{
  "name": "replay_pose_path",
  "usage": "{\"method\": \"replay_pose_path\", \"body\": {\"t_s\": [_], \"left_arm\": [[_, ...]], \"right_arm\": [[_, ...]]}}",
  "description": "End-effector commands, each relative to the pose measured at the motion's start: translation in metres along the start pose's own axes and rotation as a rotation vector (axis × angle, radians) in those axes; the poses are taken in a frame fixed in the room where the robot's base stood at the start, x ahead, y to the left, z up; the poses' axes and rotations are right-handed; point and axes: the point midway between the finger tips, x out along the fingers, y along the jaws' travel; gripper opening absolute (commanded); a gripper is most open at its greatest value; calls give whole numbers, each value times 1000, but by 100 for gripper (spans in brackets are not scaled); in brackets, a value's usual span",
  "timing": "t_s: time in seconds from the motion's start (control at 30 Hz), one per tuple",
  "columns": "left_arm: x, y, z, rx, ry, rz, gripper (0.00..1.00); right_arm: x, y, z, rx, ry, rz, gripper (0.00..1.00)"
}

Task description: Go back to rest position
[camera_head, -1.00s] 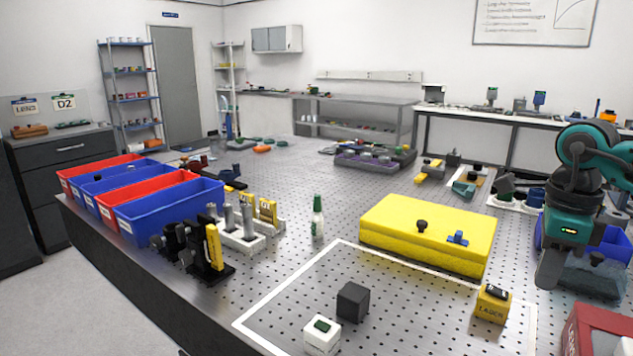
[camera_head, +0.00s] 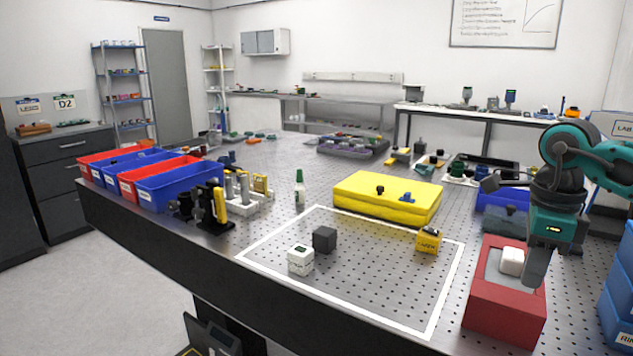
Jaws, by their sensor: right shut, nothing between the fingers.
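My right gripper (camera_head: 537,268) is at the right of the head view, pointing down, shut and empty. It hangs in front of or over the red box (camera_head: 500,307), beside the small white block (camera_head: 512,261) on that box's grey top. I cannot tell if it touches the box. My left gripper is not in view.
A white-outlined area (camera_head: 350,279) on the perforated table holds a white cube (camera_head: 301,260), a dark cube (camera_head: 324,239) and a yellow laser block (camera_head: 428,241). A yellow case (camera_head: 386,198) lies behind. Blue bins (camera_head: 618,310) stand at the right edge.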

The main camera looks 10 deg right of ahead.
Motion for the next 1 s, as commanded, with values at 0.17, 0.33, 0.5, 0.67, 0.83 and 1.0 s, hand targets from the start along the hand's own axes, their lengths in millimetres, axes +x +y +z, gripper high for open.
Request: {"method": "replay_pose_path", "body": {"t_s": [0.17,0.33,0.5,0.67,0.83,1.0], "left_arm": [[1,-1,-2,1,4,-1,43],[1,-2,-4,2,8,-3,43],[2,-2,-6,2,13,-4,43],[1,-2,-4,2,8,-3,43],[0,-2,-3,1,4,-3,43],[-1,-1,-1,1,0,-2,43]], "right_arm": [[26,26,39,-52,-94,92,0],[56,77,98,-94,-273,271,0],[77,149,160,-65,-499,547,0],[74,214,208,84,-726,878,0],[59,248,241,379,-923,1231,0],[58,242,255,807,-1053,1548,0]]}}
